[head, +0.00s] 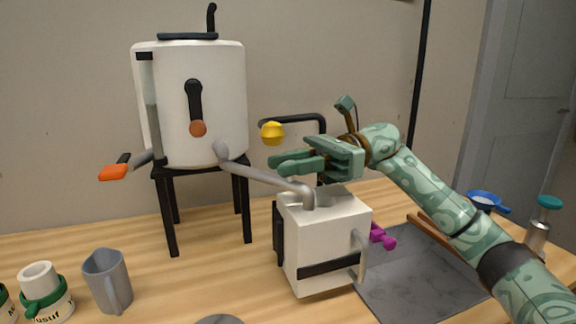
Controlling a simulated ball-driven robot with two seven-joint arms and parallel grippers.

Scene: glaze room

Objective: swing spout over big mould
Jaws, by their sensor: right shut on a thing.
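The grey spout (262,176) runs from the low front of the white tank (222,100) to the right. Its bent-down tip is in front of or above the top of the white block mould (345,222); the exact gap cannot be told. The mould has a black strap and a grey side handle. A black bent bar (297,118) with a yellow knob (272,133) rises near the spout's far end. My right gripper (282,164) reaches in from the right above the spout and is shut on the bar, whose middle it hides. My left gripper is out of view.
The tank stands on a black stool (168,210). An orange-ended lever (113,172) sticks out at its left. A grey jug (108,280) and a green-banded white cup (45,290) stand front left. A grey slab (405,285), magenta-handled tool (382,237) and blue pan (485,200) lie right.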

